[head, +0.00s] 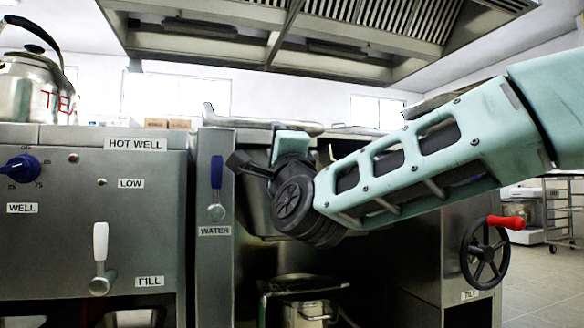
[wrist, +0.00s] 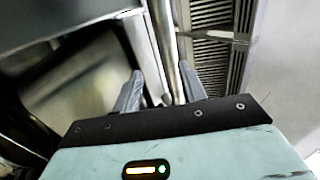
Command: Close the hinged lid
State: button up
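The appliance in the middle of the head view has a grey steel edge (head: 335,130) along its top, which may be the lid's rim or the pan's. My arm hides much of it, and the lid's angle is unclear. My gripper (head: 240,163) is in front of the appliance, near its left upper side, beside the WATER column. In the wrist view my gripper (wrist: 160,72) has its two grey fingers apart, with a shiny steel bar or edge (wrist: 164,45) running between them in the picture. I cannot tell whether they touch it. A brownish reflective steel surface (wrist: 85,95) lies to the left.
A HOT WELL panel (head: 100,200) with a kettle (head: 35,85) on top stands at the left. The WATER column (head: 215,265) is beside it. A handwheel with a red knob (head: 485,252) is at the right. A vent hood (head: 310,35) hangs above.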

jog(key=p+v, duration=0.3)
jog(key=v, duration=0.9)
jog(key=shift+s, duration=0.15)
jog(key=shift+d, duration=0.1)
